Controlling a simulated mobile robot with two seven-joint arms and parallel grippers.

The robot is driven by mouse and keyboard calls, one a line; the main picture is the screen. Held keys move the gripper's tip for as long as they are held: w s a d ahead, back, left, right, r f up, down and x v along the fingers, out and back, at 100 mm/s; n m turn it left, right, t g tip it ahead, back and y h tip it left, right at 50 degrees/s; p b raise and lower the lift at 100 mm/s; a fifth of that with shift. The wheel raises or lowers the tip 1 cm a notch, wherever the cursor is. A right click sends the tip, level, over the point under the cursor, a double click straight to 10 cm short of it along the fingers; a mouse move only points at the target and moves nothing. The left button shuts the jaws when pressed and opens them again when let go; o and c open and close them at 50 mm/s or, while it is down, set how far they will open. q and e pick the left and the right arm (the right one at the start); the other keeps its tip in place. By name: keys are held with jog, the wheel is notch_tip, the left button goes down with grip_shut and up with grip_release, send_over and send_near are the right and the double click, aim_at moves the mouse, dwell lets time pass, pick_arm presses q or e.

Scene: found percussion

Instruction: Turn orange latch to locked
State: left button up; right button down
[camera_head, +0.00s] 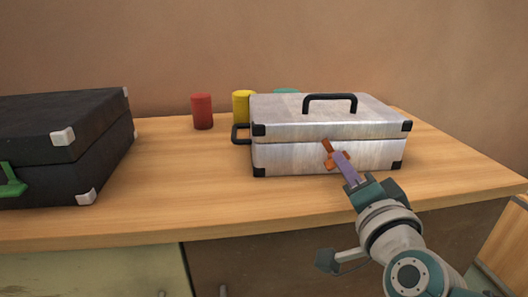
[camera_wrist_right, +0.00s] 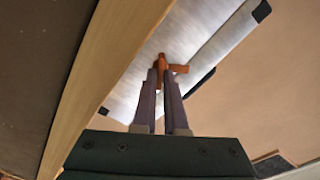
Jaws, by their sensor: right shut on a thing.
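The orange latch (camera_head: 327,147) is on the front face of the silver case (camera_head: 280,157), at the seam between lid and base. In the head view its upper arm tilts up to the left. My right gripper (camera_head: 339,160) reaches in from the lower right and its purple fingers are at the latch. The right wrist view shows the orange latch (camera_wrist_right: 163,66) between the fingertips of the right gripper (camera_wrist_right: 164,76), which are shut on it. The fingers hide part of the latch. My left gripper is not in view.
A black case (camera_head: 65,135) with a green latch (camera_head: 12,182) stands at the left. Red (camera_head: 202,111), yellow (camera_head: 243,105) and teal (camera_head: 287,91) cylinders stand behind. The wooden tabletop (camera_head: 185,190) is clear between the cases and along the front edge.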

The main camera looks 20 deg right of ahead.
jog(key=m, duration=0.4)
jog(key=shift+f+b, duration=0.1)
jog(key=shift+b, duration=0.2)
jog(key=shift+m, duration=1.3)
jog(key=c, duration=1)
grip_release()
jog(key=shift+o, duration=0.2)
jog(key=p+v, duration=0.1)
jog(key=v, duration=0.9)
